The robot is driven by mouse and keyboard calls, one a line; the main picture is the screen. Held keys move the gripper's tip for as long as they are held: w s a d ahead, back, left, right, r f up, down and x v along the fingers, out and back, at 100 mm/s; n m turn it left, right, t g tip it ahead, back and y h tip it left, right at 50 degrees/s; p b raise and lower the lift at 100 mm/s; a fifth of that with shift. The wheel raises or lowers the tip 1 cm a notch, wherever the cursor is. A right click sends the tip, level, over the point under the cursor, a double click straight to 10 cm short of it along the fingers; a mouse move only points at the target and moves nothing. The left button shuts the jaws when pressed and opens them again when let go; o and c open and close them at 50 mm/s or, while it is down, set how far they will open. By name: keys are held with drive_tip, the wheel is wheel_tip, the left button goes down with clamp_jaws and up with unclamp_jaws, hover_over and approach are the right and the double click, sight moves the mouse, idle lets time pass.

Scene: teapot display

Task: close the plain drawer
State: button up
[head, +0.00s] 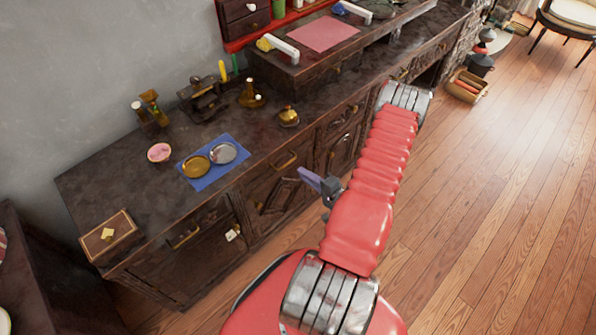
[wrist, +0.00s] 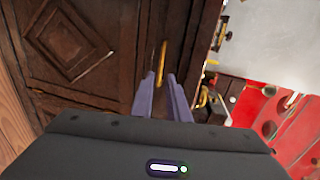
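A dark wooden drawer front with a brass handle (head: 285,160) is in the cabinet's middle section in the head view. In the wrist view the brass handle (wrist: 162,60) stands just beyond my fingertips. My gripper (head: 306,174) is in front of the cabinet, near this drawer and the carved door (head: 280,196) below it. Touch with the handle cannot be told. Other drawer fronts have brass handles (head: 185,238); which one is plain is unclear.
The countertop (head: 120,180) holds a blue cloth (head: 212,178) with two round dishes, a brass pot (head: 288,116), a pink bowl (head: 159,152) and a wooden box (head: 109,235). A wooden crate (head: 468,86) stands on the floor. The wooden floor (head: 480,220) at right is clear.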

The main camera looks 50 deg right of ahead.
drive_tip(key=v, duration=0.3)
drive_tip(key=shift+s, duration=0.15)
idle(0.6)
